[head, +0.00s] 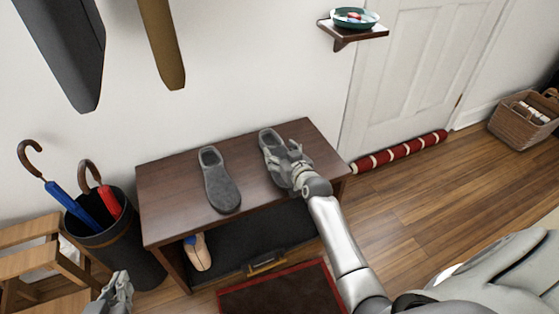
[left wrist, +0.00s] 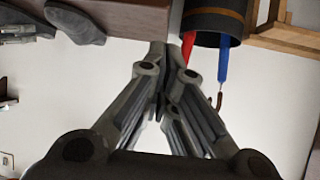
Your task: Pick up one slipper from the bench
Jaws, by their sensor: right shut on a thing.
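Two grey slippers are on top of the dark wooden bench (head: 165,185). The left slipper (head: 222,188) lies free, its toe towards the front edge. My right gripper (head: 284,160) is shut on the right slipper (head: 268,139), over the bench's right half. The gripper hides much of that slipper, and I cannot tell whether it still touches the bench top. My left gripper (head: 122,285) is low at the front left, away from the bench. In the left wrist view, the left gripper (left wrist: 163,62) has its fingers together with nothing between them.
An umbrella bin (head: 120,245) and a wooden stool (head: 30,245) stand left of the bench. A shoe (head: 198,252) and a brush (head: 264,264) are under it. A red-edged mat (head: 285,292) lies in front. A small shelf (head: 345,33) holds a bowl.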

